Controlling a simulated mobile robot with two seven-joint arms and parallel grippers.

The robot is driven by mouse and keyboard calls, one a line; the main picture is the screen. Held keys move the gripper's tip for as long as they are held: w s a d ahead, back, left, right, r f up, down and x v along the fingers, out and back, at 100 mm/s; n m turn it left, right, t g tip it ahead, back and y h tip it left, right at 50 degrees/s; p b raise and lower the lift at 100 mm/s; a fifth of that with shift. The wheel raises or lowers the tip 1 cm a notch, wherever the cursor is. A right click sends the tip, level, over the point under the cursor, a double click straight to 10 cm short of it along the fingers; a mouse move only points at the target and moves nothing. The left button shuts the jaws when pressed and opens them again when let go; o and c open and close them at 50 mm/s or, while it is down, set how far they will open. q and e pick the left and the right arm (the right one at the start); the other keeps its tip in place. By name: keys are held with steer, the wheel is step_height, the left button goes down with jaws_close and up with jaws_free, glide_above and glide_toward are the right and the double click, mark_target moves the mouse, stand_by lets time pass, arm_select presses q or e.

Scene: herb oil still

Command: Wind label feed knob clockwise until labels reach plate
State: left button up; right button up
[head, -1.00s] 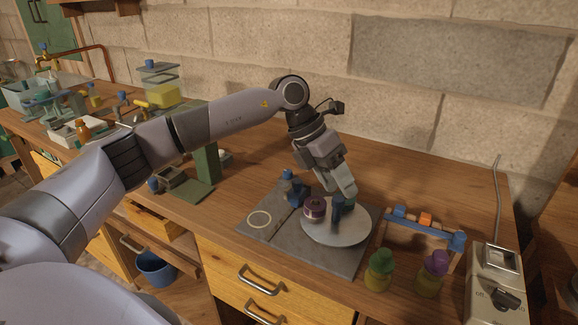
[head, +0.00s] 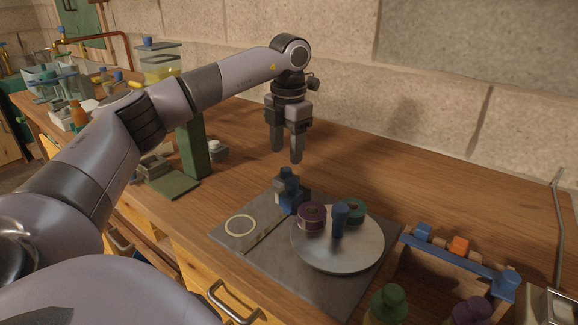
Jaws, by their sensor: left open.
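A grey slab (head: 262,258) on the workbench carries a pale round disc (head: 352,257). On the disc are a blue upright post (head: 339,221), a purple roll (head: 311,216) and a green roll (head: 354,209). Beside the disc, at the slab's back, stands a small blue fitting with a dark blue knob-like top (head: 287,176); I cannot tell if this is the label feed knob. A pale ring (head: 240,225) marks the slab's left part. My left gripper (head: 287,156) points down, open and empty, just above the blue fitting in the picture, apparently not touching it. My right gripper is out of view.
A blue rack (head: 458,259) with an orange piece (head: 459,245) stands right of the slab. Green-capped (head: 387,301) and purple-capped (head: 472,310) bottles are in front. A green post (head: 193,145) stands at left. Bare wood lies behind the slab.

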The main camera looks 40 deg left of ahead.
mark_target(286, 169)
arm_select(q)
steer(key=shift+a+f, duration=0.1)
steer(key=shift+f, duration=2.2)
jaws_close()
